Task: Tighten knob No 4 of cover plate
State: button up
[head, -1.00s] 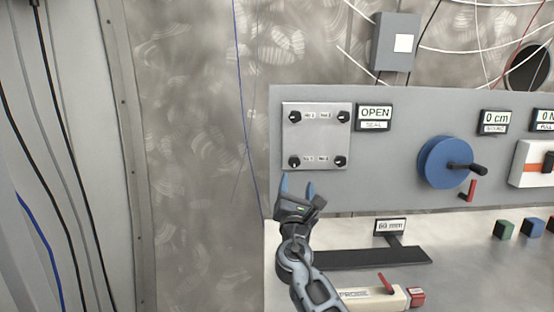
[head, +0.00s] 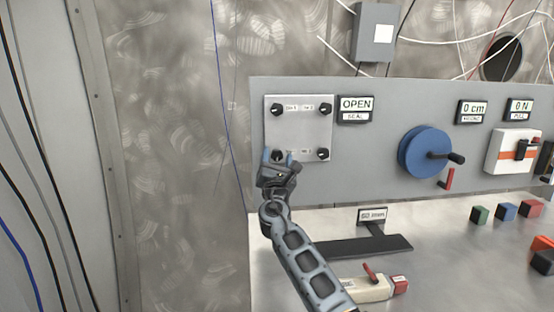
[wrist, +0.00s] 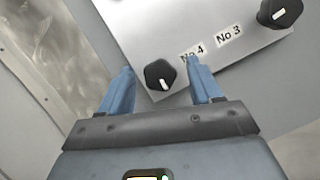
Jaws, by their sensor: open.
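The cover plate (head: 300,128) is a light metal square on the grey panel, with a black knob at each corner. Knob No 4 (wrist: 160,75) is black with a white mark, beside its "No 4" label (wrist: 192,52) in the wrist view. In the head view it is the lower left knob (head: 277,154), partly hidden by my gripper. My gripper (wrist: 160,85) is open, its blue fingers on either side of knob No 4. I cannot tell whether they touch it. Knob No 3 (wrist: 280,13) is at the wrist view's upper right, and at the plate's lower right (head: 323,153).
A sign (head: 356,109) right of the plate reads "OPEN" over "SEAL". A blue wheel (head: 425,151) with a black handle stands further right. Below are a dark bar (head: 360,245), a cream tool (head: 362,289) and several coloured cubes on the bench.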

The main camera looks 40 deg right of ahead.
jog(key=c, duration=1)
jog(key=shift+c, duration=0.2)
jog(key=shift+m, duration=0.4)
jog(key=m+g+h+b, duration=0.1)
jog(key=m+g+b, duration=0.1)
jog(key=m, duration=0.2)
jog(key=shift+a+m, duration=0.1)
jog(key=shift+m, duration=0.2)
jog(key=m+g+b, duration=0.1)
jog(key=m, duration=0.1)
jog(key=m+g, duration=0.1)
jog(key=m, duration=0.2)
jog(key=shift+w+m+g+b, duration=0.1)
jog(key=shift+m+g+b, duration=0.2)
jog(key=shift+b, duration=0.05)
jog(key=m+g, duration=0.1)
jog(key=m, duration=0.3)
jog(key=shift+r+m+g, duration=0.2)
jog(key=shift+m+g, duration=0.1)
jog(key=shift+g, duration=0.1)
jog(key=shift+m+y, duration=0.9)
jog(key=shift+m, duration=0.7)
jog(key=shift+g, duration=0.3)
